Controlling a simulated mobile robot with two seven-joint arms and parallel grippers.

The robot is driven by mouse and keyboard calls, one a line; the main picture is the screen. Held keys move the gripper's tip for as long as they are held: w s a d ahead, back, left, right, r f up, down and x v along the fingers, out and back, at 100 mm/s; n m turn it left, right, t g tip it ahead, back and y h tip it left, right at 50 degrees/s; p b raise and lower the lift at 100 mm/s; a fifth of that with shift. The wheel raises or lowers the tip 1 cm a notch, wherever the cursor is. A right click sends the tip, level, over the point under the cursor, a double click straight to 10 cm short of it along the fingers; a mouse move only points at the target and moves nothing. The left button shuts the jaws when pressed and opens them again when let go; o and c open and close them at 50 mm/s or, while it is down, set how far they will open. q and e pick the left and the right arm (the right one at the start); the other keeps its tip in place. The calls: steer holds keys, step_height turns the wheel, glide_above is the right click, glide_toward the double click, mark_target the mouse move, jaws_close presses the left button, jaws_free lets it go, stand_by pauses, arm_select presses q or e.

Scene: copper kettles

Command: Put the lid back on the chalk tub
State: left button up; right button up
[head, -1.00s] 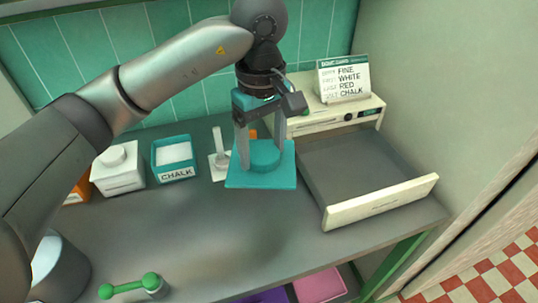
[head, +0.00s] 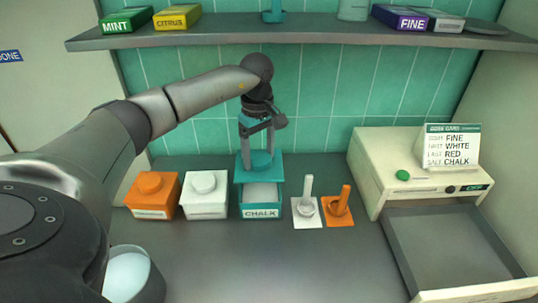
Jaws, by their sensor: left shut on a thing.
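The teal chalk tub (head: 262,212), labelled CHALK, stands on the counter against the tiled wall, with its white contents (head: 262,193) visible at the front of its opening. My left gripper (head: 257,150) is shut on the knob of a teal square lid (head: 273,173). The lid is over the back part of the tub, leaving the front of the opening uncovered. I cannot tell whether the lid touches the tub's rim. My right gripper is not in view.
A white lidded tub (head: 205,207) and an orange lidded tub (head: 152,209) stand left of the chalk tub. A shelf (head: 230,37) hangs above.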

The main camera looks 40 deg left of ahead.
mark_target(260, 170)
arm_select(q)
steer(key=shift+f+b, duration=0.45)
steer(key=shift+f, duration=0.15)
step_height(260, 170, down, 4)
steer(key=b, duration=0.3)
steer(key=shift+f+b, duration=0.45)
steer(key=shift+f, duration=0.25)
steer(key=shift+f, duration=0.5)
stand_by(0.6)
steer(key=o, duration=1.4)
step_height(260, 170, up, 8)
steer(key=shift+f, duration=0.2)
steer(key=shift+d, duration=0.1)
